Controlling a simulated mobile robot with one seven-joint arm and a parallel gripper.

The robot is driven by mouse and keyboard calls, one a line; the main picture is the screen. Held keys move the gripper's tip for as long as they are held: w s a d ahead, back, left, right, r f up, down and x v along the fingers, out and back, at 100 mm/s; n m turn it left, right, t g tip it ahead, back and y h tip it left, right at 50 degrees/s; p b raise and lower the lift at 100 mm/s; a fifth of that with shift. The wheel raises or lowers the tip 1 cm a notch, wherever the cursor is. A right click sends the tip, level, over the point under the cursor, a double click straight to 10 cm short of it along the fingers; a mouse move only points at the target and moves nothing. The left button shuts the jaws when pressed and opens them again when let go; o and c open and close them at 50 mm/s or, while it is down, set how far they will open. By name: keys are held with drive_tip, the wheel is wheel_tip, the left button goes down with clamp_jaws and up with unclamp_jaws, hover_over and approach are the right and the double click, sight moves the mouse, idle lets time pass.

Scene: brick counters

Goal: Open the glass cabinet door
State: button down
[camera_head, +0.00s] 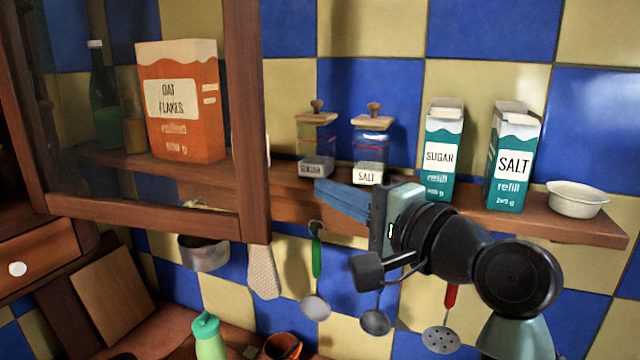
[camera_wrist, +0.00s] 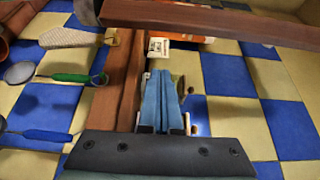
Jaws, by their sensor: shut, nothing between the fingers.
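The glass cabinet door (camera_head: 247,120) has a brown wooden frame and stands at the left in the head view. An orange oat flakes box (camera_head: 180,105) shows through its glass. I cannot tell for certain how far the door is open. Its frame also crosses the top of the wrist view (camera_wrist: 220,22). My gripper (camera_head: 318,188) is to the right of the door's free edge, pointing left towards it, apart from it. Its blue fingers (camera_wrist: 160,74) are shut and empty. No handle is clearly visible on the door.
A wooden shelf (camera_head: 290,195) runs behind my gripper. It carries two jars (camera_head: 370,150), a sugar carton (camera_head: 440,155), a salt carton (camera_head: 512,160) and a white bowl (camera_head: 577,200). Utensils, including a green-handled ladle (camera_head: 316,255), hang below. A green bottle (camera_head: 208,338) stands lower down.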

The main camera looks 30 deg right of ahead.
drive_tip(key=w+a+p, duration=0.2)
drive_tip(key=w+p, duration=0.2)
drive_tip(key=w, duration=0.5)
drive_tip(key=s+a, duration=0.1)
drive_tip(key=s+a+p, duration=0.1)
drive_tip(key=s, duration=0.1)
drive_tip(key=shift+s+a, duration=0.1)
drive_tip(key=shift+a, duration=0.05)
drive_tip(key=shift+f+p, duration=0.1)
drive_tip(key=shift+p, duration=0.2)
